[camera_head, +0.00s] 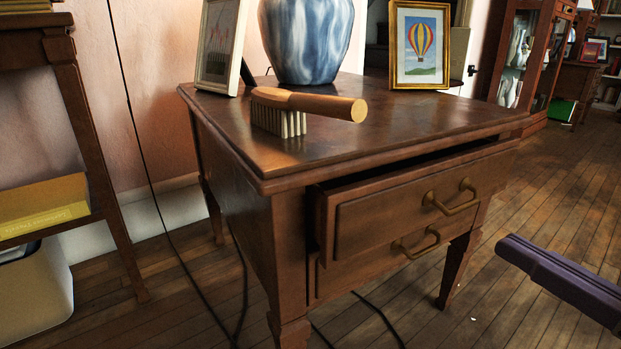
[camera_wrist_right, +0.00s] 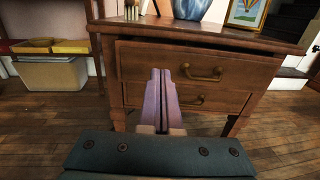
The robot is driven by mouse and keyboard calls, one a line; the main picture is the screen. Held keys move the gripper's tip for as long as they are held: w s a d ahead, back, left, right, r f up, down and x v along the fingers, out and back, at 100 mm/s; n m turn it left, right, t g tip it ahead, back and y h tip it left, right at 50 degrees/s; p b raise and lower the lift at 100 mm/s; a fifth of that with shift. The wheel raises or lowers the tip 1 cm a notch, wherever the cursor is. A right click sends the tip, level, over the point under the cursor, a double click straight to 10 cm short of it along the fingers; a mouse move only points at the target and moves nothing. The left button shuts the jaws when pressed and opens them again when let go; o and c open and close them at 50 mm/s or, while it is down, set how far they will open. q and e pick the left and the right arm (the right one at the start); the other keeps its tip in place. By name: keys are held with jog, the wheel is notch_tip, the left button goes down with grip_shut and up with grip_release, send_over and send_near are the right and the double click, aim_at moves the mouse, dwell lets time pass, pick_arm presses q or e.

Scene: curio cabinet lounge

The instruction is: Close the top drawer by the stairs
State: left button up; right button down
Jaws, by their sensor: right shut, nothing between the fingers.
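The top drawer (camera_head: 385,219) of a dark wooden side table (camera_head: 225,130) is pulled out, and a dark gap shows between its upper edge and the tabletop. It has a brass handle (camera_head: 455,198). My right gripper (camera_head: 507,247) has purple fingers, is shut and empty, and is in front of the table, right of the drawer and apart from it in the head view. In the right wrist view the shut fingers (camera_wrist_right: 160,74) point at the drawer front (camera_wrist_right: 205,72), left of its handle; I cannot tell the distance. My left gripper is not in view.
A lower drawer (camera_head: 375,258) has its own brass handle. On the tabletop are a wooden-handled brush (camera_head: 310,104), a blue and white vase (camera_head: 306,40) and two picture frames. A shelf with a yellow box (camera_head: 45,203) stands left. The floor right of the table is clear.

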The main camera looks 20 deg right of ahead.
aim_at(396, 182)
jog(key=b+x, duration=0.2)
jog(key=x, duration=1.1)
jog(key=shift+a, duration=0.1)
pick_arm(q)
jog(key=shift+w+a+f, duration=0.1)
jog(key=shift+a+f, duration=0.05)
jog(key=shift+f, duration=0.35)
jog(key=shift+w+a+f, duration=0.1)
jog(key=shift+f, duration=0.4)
pick_arm(e)
jog(key=shift+w, duration=0.3)
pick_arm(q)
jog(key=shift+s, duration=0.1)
pick_arm(e)
jog(key=shift+a, duration=0.1)
